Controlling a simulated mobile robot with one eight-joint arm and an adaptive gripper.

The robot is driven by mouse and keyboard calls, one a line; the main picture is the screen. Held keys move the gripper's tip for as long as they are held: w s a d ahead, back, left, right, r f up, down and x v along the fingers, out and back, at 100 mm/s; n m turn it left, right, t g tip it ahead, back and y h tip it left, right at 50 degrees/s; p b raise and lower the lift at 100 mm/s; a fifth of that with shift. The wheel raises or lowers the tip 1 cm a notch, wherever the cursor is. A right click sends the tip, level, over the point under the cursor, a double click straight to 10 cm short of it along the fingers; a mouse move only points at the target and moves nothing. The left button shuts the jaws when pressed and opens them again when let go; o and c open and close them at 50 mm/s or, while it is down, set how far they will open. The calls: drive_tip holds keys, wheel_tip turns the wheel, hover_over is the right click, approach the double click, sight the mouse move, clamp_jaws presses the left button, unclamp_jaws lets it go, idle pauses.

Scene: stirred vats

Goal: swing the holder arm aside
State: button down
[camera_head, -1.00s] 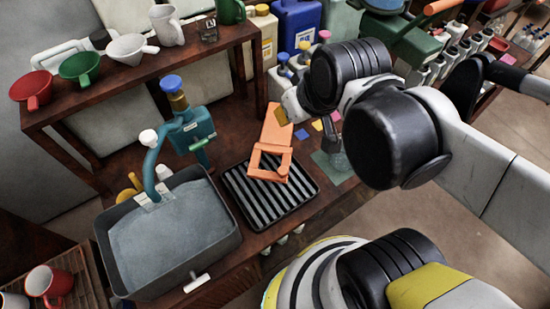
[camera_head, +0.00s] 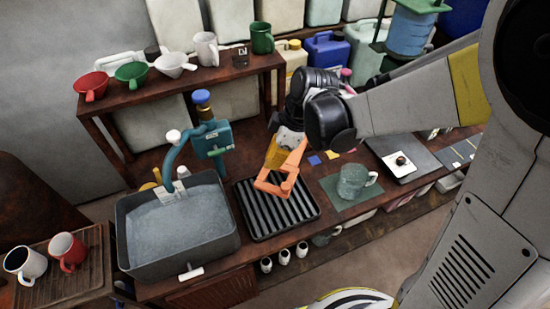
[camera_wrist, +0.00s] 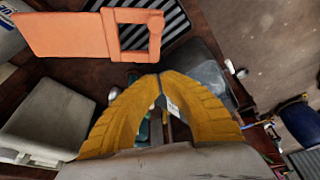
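The orange holder arm (camera_head: 277,185), a flat arm ending in a square open frame, stands over the black ribbed drip tray (camera_head: 268,222). In the wrist view the arm (camera_wrist: 65,36) lies at the upper left, its frame over the ribs. My gripper (camera_head: 276,158) is beside the arm's rear part and hides some of it. In the wrist view my gripper's yellow fingers (camera_wrist: 161,75) come together at the tips with nothing visible between them. The arm is outside the fingers; I cannot tell whether they touch it.
A grey basin (camera_head: 128,255) with a teal tap (camera_head: 212,138) stands left of the tray. A glass mug (camera_head: 352,181) stands on a green mat to the right. A shelf (camera_head: 190,78) with funnels and mugs is behind the basin. Red and white mugs stand at the lower left.

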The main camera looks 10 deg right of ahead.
sight(270, 188)
drive_tip(key=shift+f, duration=0.15)
drive_tip(key=b+x, duration=0.4)
drive_tip(key=x, duration=0.6)
drive_tip(key=shift+d+f, duration=0.1)
drive_tip(key=shift+f, duration=0.1)
drive_tip(key=d, duration=0.2)
drive_tip(key=shift+s+d+r, duration=0.25)
drive_tip(key=shift+d, duration=0.15)
drive_tip(key=shift+s+d+r+b, duration=0.15)
drive_tip(key=shift+d+b, duration=0.15)
drive_tip(key=shift+d, duration=0.2)
